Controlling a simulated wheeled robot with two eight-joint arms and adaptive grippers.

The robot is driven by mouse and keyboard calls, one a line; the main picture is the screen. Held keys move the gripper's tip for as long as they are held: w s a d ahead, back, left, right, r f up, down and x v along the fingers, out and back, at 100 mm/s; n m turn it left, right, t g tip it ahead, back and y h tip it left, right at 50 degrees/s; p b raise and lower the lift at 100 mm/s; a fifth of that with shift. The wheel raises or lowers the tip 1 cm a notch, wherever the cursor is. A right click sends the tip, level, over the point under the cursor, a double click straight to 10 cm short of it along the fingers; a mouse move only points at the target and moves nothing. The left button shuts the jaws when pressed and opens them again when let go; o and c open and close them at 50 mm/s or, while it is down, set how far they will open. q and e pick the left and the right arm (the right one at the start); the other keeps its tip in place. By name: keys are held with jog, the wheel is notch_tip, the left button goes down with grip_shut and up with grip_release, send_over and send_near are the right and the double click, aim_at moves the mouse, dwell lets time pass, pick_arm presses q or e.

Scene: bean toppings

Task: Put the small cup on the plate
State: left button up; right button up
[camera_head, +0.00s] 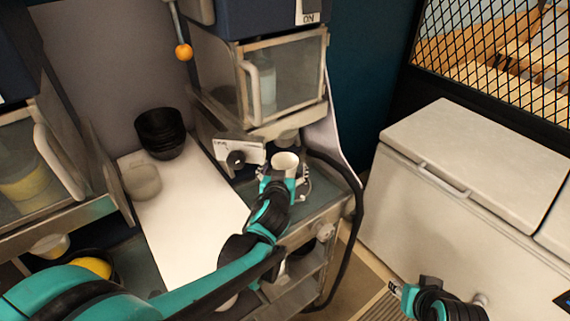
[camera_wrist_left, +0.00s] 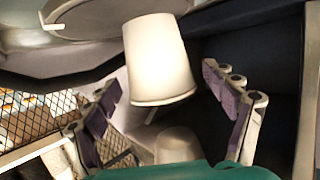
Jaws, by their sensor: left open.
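A small white cup (camera_head: 286,160) stands under the dispenser in the head view. In the left wrist view the white cup (camera_wrist_left: 158,58) shows large, ahead of and between the fingers. My left gripper (camera_head: 284,176) is at the cup, its fingers open on either side; I see a gap beside the cup in the wrist view (camera_wrist_left: 160,92). My right gripper (camera_head: 398,288) is low at the right, away from the cup, and its jaw state is unclear. I cannot pick out a plate with certainty; a long white board (camera_head: 190,205) lies on the counter left of the cup.
Stacked black bowls (camera_head: 161,133) and a translucent cup (camera_head: 142,181) stand at the board's left and far end. The dispenser (camera_head: 283,80) overhangs the cup closely. A white chest freezer (camera_head: 480,160) stands at the right. Most of the white board is clear.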

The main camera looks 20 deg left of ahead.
pick_arm(q)
jog(key=p+v, duration=0.4)
jog(key=v, duration=0.6)
jog(key=s+a+f+g, duration=0.1)
jog(key=s, duration=0.1)
jog(key=s+a+f+g, duration=0.1)
jog(key=s, duration=0.1)
jog(key=s+a+f+g, duration=0.1)
jog(key=s+a+g, duration=0.1)
jog(key=shift+s+a+y, duration=0.1)
jog(key=shift+s+y, duration=0.1)
jog(key=shift+y, duration=0.1)
jog(key=s+g+h, duration=0.1)
jog(key=s, duration=0.1)
jog(key=s+d+f+m+g, duration=0.1)
jog(key=s, duration=0.2)
jog(key=s+d+f+g+h, duration=0.1)
jog(key=s, duration=0.2)
jog(key=shift+s+d+m+h, duration=0.25)
jog(key=shift+m+h, duration=0.05)
jog(key=shift+f+b, duration=0.55)
jog(key=shift+b, duration=0.15)
jog(key=shift+r, duration=0.1)
